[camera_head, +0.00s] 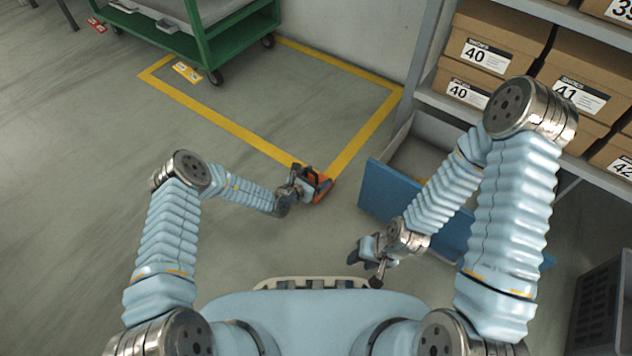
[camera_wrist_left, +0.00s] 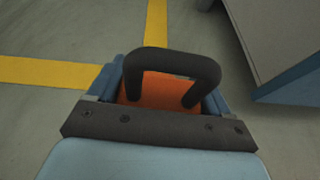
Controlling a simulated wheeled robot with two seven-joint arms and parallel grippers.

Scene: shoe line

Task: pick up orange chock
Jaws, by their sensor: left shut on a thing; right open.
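The orange chock (camera_head: 322,189) has a dark handle and is at the front corner of the yellow floor marking in the head view. My left gripper (camera_head: 308,183) is shut on it. In the left wrist view the orange chock (camera_wrist_left: 160,88) shows between the blue fingers of my left gripper (camera_wrist_left: 160,100), with its black looped handle in front. I cannot tell whether the chock touches the floor. My right gripper (camera_head: 367,262) is open and empty, lower and to the right, in front of the blue panel.
A green cart (camera_head: 205,45) on wheels stands at the back left. A yellow line (camera_head: 240,132) marks the floor. A blue-fronted open drawer (camera_head: 385,197) juts out below shelves of brown shoe boxes (camera_head: 490,50). A dark crate (camera_head: 603,305) is at the lower right. The left floor is clear.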

